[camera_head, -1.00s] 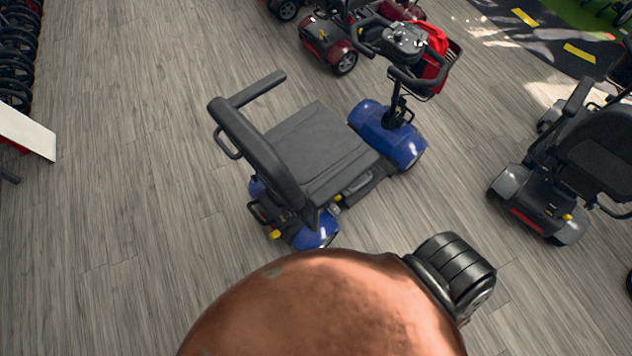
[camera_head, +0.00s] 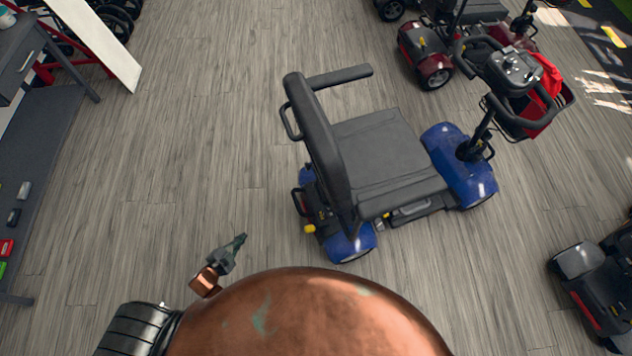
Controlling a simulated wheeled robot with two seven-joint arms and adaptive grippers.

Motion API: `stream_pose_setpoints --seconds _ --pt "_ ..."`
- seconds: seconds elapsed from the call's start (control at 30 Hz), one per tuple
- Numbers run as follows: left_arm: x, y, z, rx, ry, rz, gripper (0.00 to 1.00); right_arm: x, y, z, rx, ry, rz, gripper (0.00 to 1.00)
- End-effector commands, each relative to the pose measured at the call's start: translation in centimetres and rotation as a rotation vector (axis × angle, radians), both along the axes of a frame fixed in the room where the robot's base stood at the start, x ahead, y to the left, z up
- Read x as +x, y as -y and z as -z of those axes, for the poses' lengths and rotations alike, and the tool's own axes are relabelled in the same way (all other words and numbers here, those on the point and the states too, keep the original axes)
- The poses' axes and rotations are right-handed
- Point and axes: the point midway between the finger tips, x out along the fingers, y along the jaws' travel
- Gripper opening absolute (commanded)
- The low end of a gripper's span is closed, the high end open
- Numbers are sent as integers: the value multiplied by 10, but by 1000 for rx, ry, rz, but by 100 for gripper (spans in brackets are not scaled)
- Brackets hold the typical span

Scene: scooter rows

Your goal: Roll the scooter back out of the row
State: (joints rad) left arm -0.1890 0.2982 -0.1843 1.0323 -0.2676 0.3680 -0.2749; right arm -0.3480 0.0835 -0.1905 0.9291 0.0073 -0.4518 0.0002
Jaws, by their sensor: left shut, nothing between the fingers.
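A blue scooter (camera_head: 459,184) with a dark grey seat (camera_head: 385,157) stands on the wood-look floor right of centre. Its backrest (camera_head: 318,135) is toward me, with a black loop handle (camera_head: 289,123) on its back. The tiller (camera_head: 514,73) with a red front basket (camera_head: 545,102) points to the upper right. My left gripper (camera_head: 240,240) shows small at lower left, fingers shut and empty. It is apart from the scooter, left of its rear end in the picture. My right gripper is out of view.
A dark red scooter (camera_head: 427,55) stands beyond the blue one. Another dark scooter (camera_head: 598,288) is at lower right. A grey workbench (camera_head: 30,50) and a dark shelf with small items (camera_head: 42,165) line the left. The floor between shelf and scooter is clear.

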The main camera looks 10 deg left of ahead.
Motion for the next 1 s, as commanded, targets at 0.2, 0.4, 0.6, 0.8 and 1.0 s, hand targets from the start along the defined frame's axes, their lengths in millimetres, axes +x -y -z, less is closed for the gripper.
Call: stream_pose_setpoints --seconds 0.2,0.4,0.6,0.8,1.0 --pt "109 79 -169 202 627 521 0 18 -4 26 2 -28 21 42" --pt "97 141 -261 305 990 825 0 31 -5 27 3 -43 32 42" --pt "94 162 -284 325 1074 891 0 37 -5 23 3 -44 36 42" --pt "112 190 -290 322 1074 888 0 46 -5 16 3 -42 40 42" --pt "135 225 -296 321 1071 886 0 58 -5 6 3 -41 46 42"
